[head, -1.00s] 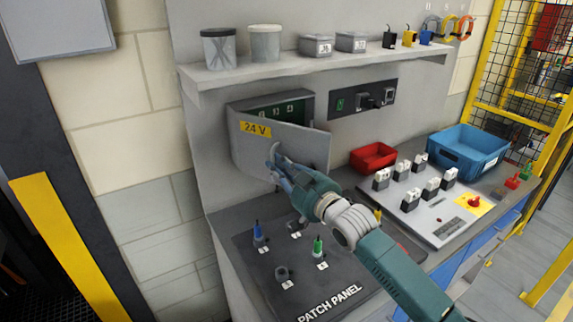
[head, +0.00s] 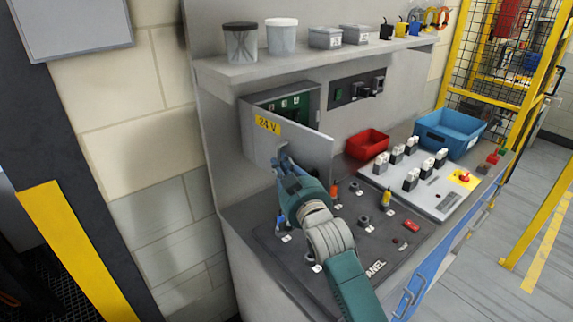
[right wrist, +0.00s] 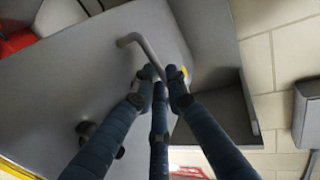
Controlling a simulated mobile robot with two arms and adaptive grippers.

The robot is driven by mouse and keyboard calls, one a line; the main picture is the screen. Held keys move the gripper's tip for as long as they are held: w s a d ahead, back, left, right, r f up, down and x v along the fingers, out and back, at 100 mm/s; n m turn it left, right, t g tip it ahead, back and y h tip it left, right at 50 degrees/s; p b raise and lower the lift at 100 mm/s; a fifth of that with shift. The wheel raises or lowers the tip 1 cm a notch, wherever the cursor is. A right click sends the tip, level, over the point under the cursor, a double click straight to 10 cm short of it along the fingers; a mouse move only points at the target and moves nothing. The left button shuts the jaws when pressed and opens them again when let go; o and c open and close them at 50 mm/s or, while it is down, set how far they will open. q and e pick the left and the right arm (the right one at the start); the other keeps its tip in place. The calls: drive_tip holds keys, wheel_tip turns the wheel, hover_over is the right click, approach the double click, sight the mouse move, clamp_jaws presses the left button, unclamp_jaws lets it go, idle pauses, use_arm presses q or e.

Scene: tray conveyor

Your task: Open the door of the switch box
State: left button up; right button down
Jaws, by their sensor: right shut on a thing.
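The switch box (head: 316,98) is on the grey back wall, under the shelf. Its grey door (head: 312,152) carries a yellow 24 V label (head: 267,124). The door stands partly open, swung out from its left side, and green parts show inside the box. My right gripper (head: 283,160) is at the front of the door, its fingers shut on the door handle. In the right wrist view the bent grey handle (right wrist: 138,40) runs down between the blue fingertips (right wrist: 160,82). My left gripper is not in view.
A patch panel (head: 340,263) with several plugs lies below my right arm. A red bin (head: 367,144), a switch board (head: 425,200) and a blue crate (head: 451,134) stand to the right. A shelf (head: 300,62) with jars and boxes is above the door.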

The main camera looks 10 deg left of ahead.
drive_tip(key=shift+r, duration=0.5)
drive_tip(key=c, duration=1.8)
unclamp_jaws()
drive_tip(key=shift+w+a+f, duration=0.1)
drive_tip(key=shift+o, duration=0.4)
drive_tip(key=shift+w+a+f, duration=0.2)
drive_tip(key=shift+a+f, duration=0.05)
drive_tip(key=shift+a, duration=0.05)
drive_tip(key=shift+d+f, duration=0.1)
drive_tip(key=v, duration=1.2)
